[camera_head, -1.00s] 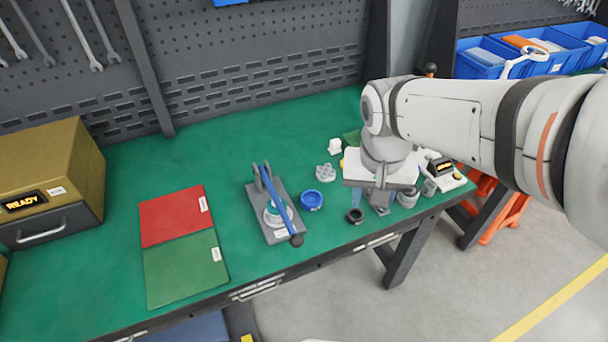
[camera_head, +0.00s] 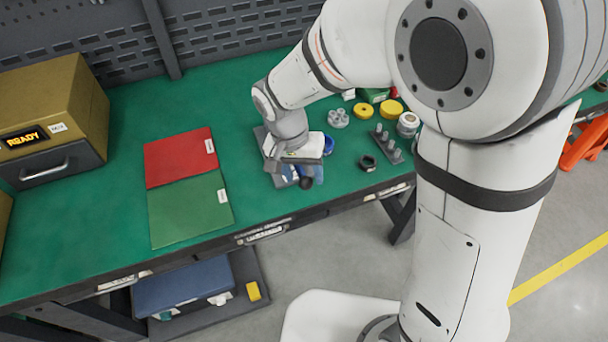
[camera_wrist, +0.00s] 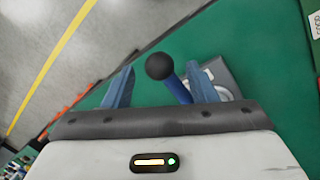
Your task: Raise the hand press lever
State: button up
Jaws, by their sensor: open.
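The hand press is mostly hidden behind my arm and gripper in the head view; a strip of its grey base (camera_head: 260,135) shows at the left. Its lever ends in a black ball knob (camera_head: 306,183), low near the table's front edge. In the wrist view the knob (camera_wrist: 160,66) and the blue lever (camera_wrist: 178,89) lie between the two blue fingers of my gripper (camera_wrist: 160,72). The fingers are open, with a gap on the left; whether the right finger touches the lever I cannot tell. The press base (camera_wrist: 222,78) shows behind the right finger.
A red pad (camera_head: 180,157) and green pad (camera_head: 188,210) lie left of the press. A blue cup (camera_head: 328,144), black ring (camera_head: 367,162) and pegged block (camera_head: 388,146) are on the right. A box reading READY (camera_head: 60,110) stands far left.

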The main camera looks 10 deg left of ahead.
jog(key=shift+d+f, duration=0.15)
jog(key=shift+f, duration=0.6)
grip_shut()
